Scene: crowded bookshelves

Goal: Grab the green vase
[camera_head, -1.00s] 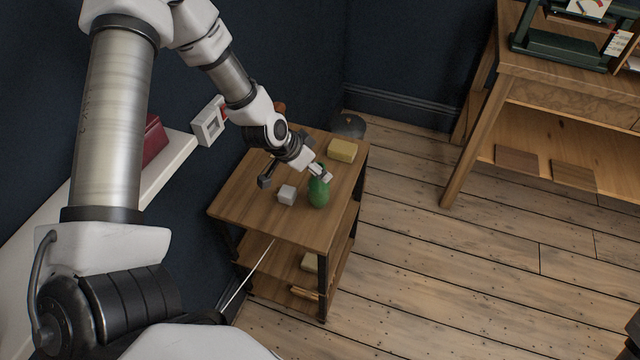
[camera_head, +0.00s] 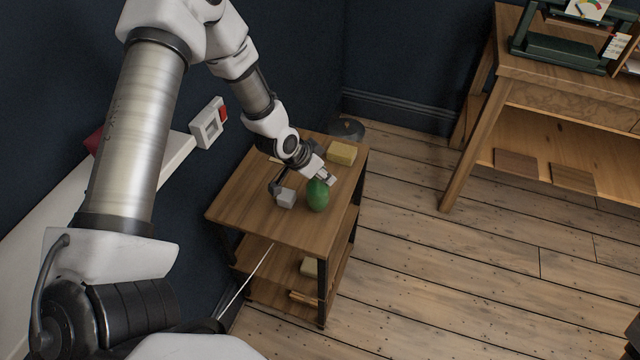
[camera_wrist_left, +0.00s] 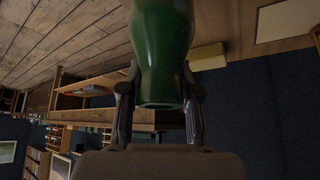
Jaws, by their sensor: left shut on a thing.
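The green vase (camera_head: 317,196) is at the right part of the small wooden side table's top (camera_head: 275,228) in the head view. My left gripper (camera_head: 327,179) reaches down to it from the upper left and is shut on its upper part. In the left wrist view the vase (camera_wrist_left: 161,55) fills the top middle, between the two dark fingers of the gripper (camera_wrist_left: 160,108). I cannot tell whether the vase still touches the table top. My right gripper is in neither view.
A yellow block (camera_head: 342,153) lies behind the vase, and a small light grey cube (camera_head: 286,198) is to its left. A white wall shelf (camera_head: 172,152) with a white frame (camera_head: 208,124) is at left. A larger wooden desk (camera_head: 545,75) stands at right. Open floor lies between.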

